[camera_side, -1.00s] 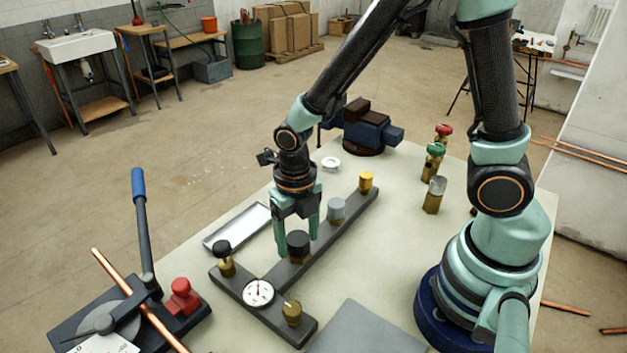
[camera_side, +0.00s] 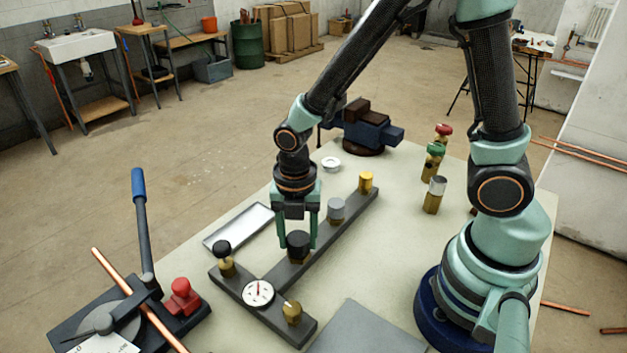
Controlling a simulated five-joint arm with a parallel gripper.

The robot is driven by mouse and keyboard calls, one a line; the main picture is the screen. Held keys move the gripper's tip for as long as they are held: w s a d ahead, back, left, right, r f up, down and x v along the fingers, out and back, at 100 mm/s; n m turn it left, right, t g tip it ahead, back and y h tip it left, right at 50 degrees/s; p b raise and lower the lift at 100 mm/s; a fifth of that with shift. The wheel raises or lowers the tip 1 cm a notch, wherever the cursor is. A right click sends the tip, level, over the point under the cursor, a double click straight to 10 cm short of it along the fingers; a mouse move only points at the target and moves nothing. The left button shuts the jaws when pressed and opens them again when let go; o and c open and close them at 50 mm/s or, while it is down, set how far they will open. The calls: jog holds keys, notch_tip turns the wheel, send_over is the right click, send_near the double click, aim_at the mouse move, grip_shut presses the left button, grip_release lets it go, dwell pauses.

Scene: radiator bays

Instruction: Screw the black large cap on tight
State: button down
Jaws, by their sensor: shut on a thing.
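The black large cap (camera_side: 298,245) sits upright on a brass fitting on the dark grey manifold bar (camera_side: 333,232), near the bar's middle. My gripper (camera_side: 299,240) points straight down over the cap. Its two green fingers stand one on each side of the cap and are shut on it. Whether the cap sits fully down on its thread cannot be told from here.
On the same base are a grey cap (camera_side: 337,208), a yellow cap (camera_side: 366,181), a smaller black knob (camera_side: 221,248), a gauge (camera_side: 258,292) and a brass knob (camera_side: 292,312). A shallow tray (camera_side: 238,229) lies left. Several valves stand right, and a vise (camera_side: 368,135) behind.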

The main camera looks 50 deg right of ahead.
jog(key=m, duration=2.3)
jog(key=shift+c, duration=2.2)
grip_release()
jog(key=shift+f, duration=0.1)
jog(key=shift+r, duration=3.55)
